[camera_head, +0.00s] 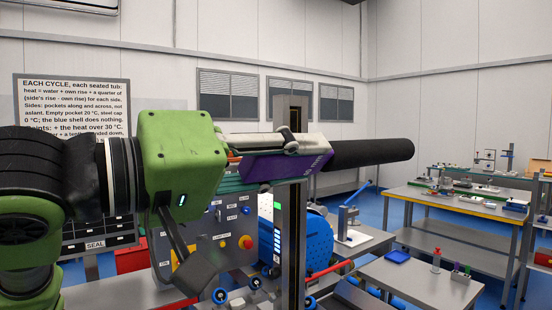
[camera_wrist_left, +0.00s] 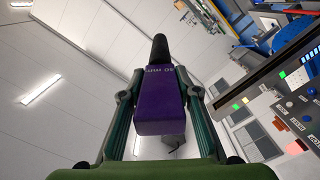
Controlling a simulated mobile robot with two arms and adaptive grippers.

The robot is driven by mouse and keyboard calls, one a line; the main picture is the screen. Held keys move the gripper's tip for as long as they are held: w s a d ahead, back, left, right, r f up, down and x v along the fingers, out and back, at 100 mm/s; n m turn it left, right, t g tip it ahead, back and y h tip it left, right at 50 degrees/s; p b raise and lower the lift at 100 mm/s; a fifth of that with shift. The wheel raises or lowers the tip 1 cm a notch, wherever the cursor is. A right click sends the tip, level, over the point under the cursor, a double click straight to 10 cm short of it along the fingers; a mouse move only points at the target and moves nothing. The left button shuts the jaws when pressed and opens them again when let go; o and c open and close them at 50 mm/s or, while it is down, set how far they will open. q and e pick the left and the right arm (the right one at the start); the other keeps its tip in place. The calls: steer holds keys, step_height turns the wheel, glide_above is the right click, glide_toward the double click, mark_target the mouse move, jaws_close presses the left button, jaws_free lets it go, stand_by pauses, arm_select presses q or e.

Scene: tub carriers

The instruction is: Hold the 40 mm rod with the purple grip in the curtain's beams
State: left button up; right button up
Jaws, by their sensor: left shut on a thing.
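My left gripper (camera_head: 284,146) is shut on the purple grip (camera_head: 262,168) of a rod. The grip's label reads 40 mm in the left wrist view (camera_wrist_left: 158,110). The thick black rod (camera_head: 370,153) sticks out to the right, nearly level, and also shows in the left wrist view (camera_wrist_left: 159,48). An upright grey post with a dark strip (camera_head: 291,235), perhaps part of the curtain, stands behind the grip in the head view. No beams are visible, so I cannot tell whether the rod is in them. My right gripper is not in view.
A control panel with a red button (camera_head: 246,242) and a blue drum-like part (camera_head: 318,240) stand below the gripper. A workbench (camera_head: 455,205) with small items stands at right. A text board (camera_head: 60,92) is behind my arm. The air around the rod's tip looks clear.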

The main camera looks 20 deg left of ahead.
mark_target(331, 156)
arm_select(q)
steer(key=x, duration=0.6)
steer(key=p+x, duration=0.1)
steer(key=x, duration=0.4)
steer(key=shift+p+x, duration=1.65)
steer(key=shift+x, duration=3.6)
steer(key=shift+s+a, duration=0.15)
steer(key=shift+s, duration=0.05)
steer(key=b+v, duration=0.2)
steer(key=v, duration=1.7)
steer(key=shift+s+a, duration=0.25)
